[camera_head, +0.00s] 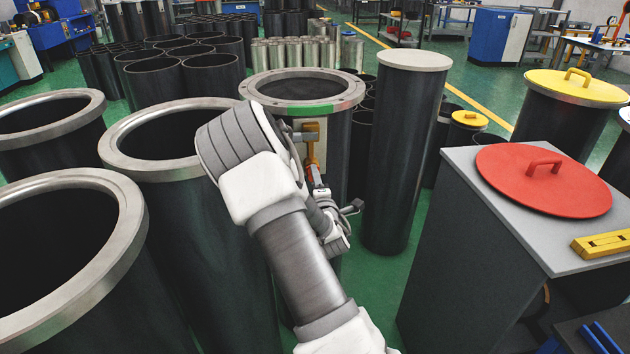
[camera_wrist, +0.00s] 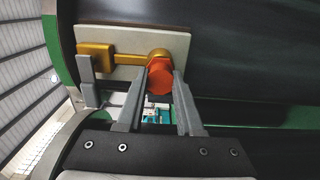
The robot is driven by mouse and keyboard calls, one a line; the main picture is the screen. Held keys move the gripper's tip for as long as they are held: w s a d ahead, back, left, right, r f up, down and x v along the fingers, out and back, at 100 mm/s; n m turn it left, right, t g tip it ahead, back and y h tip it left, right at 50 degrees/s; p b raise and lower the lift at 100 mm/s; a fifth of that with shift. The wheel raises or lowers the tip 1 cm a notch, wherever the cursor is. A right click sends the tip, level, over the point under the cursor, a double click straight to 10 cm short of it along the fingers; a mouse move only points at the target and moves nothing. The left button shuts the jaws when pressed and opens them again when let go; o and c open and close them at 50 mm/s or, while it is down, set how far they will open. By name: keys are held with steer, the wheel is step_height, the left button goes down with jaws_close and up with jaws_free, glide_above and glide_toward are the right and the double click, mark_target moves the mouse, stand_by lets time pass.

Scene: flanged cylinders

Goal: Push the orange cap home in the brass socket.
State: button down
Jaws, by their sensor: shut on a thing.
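The orange cap (camera_wrist: 160,79) is between the two grey fingers of my gripper (camera_wrist: 161,75), which is shut on it. The brass socket (camera_wrist: 159,54) shows just behind the cap and is partly covered by it. The cap lines up with the socket, but I cannot tell how deep it sits. A brass bar joins the socket to a brass block (camera_wrist: 96,55) on a pale plate (camera_wrist: 120,38). The plate is on the side of a dark flanged cylinder (camera_wrist: 240,55). In the head view, my arm partly hides my gripper (camera_head: 317,180) at this cylinder (camera_head: 338,150).
Open flanged cylinders (camera_head: 165,140) stand close at the left. A tall cylinder with a pale top (camera_head: 395,150) stands just right of the work. A grey cabinet (camera_head: 480,240) at the right bears a red lid (camera_head: 520,190) and a yellow block (camera_head: 602,243).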

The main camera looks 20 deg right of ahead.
steer(key=shift+w, duration=0.1)
steer(key=shift+c, duration=1.2)
jaws_free()
steer(key=shift+f+b, duration=0.35)
steer(key=shift+b, duration=0.25)
steer(key=b+v, duration=0.1)
steer(key=v, duration=0.6)
stand_by(0.3)
steer(key=shift+r, duration=0.15)
